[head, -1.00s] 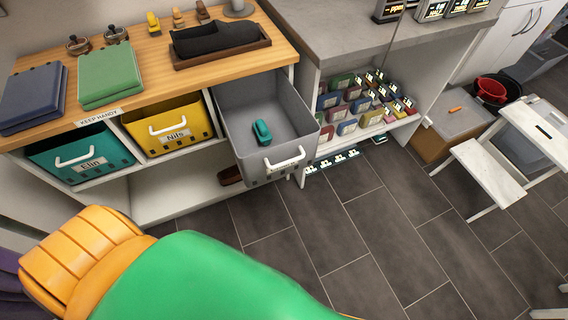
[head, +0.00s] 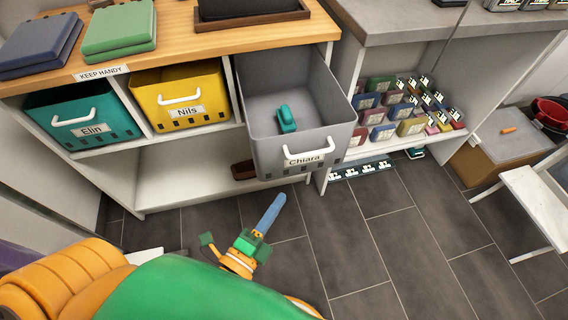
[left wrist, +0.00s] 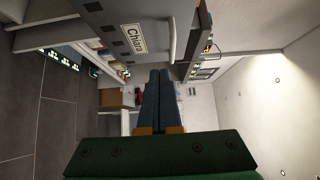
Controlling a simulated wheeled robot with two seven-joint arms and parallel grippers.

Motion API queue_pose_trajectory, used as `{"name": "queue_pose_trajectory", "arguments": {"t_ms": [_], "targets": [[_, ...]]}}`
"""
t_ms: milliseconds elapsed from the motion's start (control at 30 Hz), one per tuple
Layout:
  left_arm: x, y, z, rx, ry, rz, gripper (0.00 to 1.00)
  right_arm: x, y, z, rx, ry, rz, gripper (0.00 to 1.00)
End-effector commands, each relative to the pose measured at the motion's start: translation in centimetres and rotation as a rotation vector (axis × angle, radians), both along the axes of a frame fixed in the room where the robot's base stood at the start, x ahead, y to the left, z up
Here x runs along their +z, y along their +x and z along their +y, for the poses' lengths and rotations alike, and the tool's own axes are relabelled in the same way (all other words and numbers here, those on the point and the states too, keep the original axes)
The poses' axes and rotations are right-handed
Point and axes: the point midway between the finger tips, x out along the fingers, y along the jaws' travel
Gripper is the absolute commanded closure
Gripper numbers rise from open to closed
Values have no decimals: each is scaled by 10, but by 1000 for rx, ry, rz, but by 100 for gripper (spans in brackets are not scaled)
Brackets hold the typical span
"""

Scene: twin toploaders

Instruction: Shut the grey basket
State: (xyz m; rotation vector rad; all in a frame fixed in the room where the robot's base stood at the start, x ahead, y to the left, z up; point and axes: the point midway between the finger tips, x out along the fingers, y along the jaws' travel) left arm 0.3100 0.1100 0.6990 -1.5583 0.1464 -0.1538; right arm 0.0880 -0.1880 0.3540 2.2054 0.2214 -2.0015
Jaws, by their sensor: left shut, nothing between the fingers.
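The grey basket (head: 262,150) labelled Chiara is pulled out of the shelf unit like a drawer, with a white handle (head: 308,153) on its front. A small teal object (head: 286,119) lies inside it. In the head view my left gripper (head: 270,214) is below and in front of the basket, over the floor, apart from it. In the left wrist view the gripper's blue fingers (left wrist: 158,100) are together and empty, with the basket's front (left wrist: 125,42) above them. My right gripper is not in view.
A teal basket (head: 85,118) labelled Elin and a yellow basket (head: 180,97) labelled Nils sit in the shelf to the left. A shelf of small coloured boxes (head: 410,127) stands to the right. The dark tiled floor (head: 370,240) in front is clear.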

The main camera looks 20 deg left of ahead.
Motion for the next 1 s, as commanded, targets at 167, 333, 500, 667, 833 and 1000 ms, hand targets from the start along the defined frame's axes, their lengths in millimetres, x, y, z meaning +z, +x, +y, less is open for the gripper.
{"name": "queue_pose_trajectory", "arguments": {"t_ms": [167,333,500,667,833,1000], "targets": [[4,38,-7,-1,-4,-4,100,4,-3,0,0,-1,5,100],[2,75,-15,-1,-5,-2,100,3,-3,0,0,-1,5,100],[2,103,-7,-1,-1,1,100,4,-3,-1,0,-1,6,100],[1,117,3,-1,-3,4,100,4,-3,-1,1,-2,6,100],[1,120,6,0,-6,4,100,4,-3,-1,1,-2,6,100],[1,120,6,0,-7,4,100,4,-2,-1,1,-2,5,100]]}}
